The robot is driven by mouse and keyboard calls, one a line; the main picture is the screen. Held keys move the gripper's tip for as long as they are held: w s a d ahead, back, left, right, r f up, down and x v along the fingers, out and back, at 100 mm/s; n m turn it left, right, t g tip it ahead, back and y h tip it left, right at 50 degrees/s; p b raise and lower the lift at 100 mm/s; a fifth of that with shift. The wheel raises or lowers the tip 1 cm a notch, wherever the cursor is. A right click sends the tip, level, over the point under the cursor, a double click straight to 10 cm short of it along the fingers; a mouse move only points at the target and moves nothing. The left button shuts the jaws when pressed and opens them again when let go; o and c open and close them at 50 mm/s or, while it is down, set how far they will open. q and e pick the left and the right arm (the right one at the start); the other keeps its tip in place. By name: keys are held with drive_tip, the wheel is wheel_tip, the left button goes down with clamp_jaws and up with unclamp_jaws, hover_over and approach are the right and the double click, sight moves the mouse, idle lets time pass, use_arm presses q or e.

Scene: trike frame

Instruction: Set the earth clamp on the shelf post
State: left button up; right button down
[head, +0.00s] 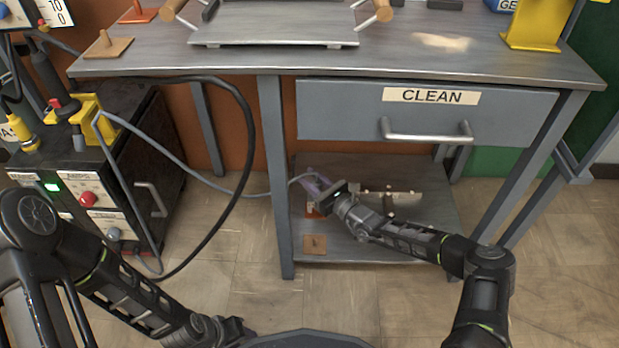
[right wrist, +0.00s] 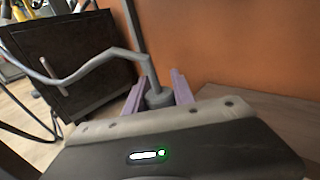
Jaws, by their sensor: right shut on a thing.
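My right gripper (head: 318,185) reaches under the table over the left part of the lower shelf (head: 425,235). Its two purplish fingers are shut on the grey earth clamp (right wrist: 157,96), which has a grey cable running off to the left. In the head view the clamp is mostly hidden by the gripper. An orange plate (head: 312,212) on the shelf lies just below the gripper, partly covered. A brown plate with a short post (head: 315,243) stands nearer the shelf's front edge. My left gripper (head: 235,332) is at the bottom edge, its fingers not clearly visible.
The table leg (head: 274,180) stands just left of the right gripper, and the CLEAN drawer (head: 340,108) hangs above. A long flat thing (head: 405,198) lies on the shelf to the right. The black machine (head: 120,170) with looping cables stands at the left.

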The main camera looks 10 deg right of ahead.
sight(320, 188)
drive_tip(key=shift+f, duration=0.25)
drive_tip(key=c, duration=1)
unclamp_jaws()
drive_tip(key=shift+o, duration=0.2)
drive_tip(key=shift+f, duration=0.15)
drive_tip(key=shift+s+d, duration=0.25)
drive_tip(key=shift+s, duration=0.05)
drive_tip(key=p+v, duration=0.3)
drive_tip(key=v, duration=0.3)
drive_tip(key=shift+p, duration=0.35)
drive_tip(key=shift+s+d, duration=0.2)
drive_tip(key=shift+s, duration=0.25)
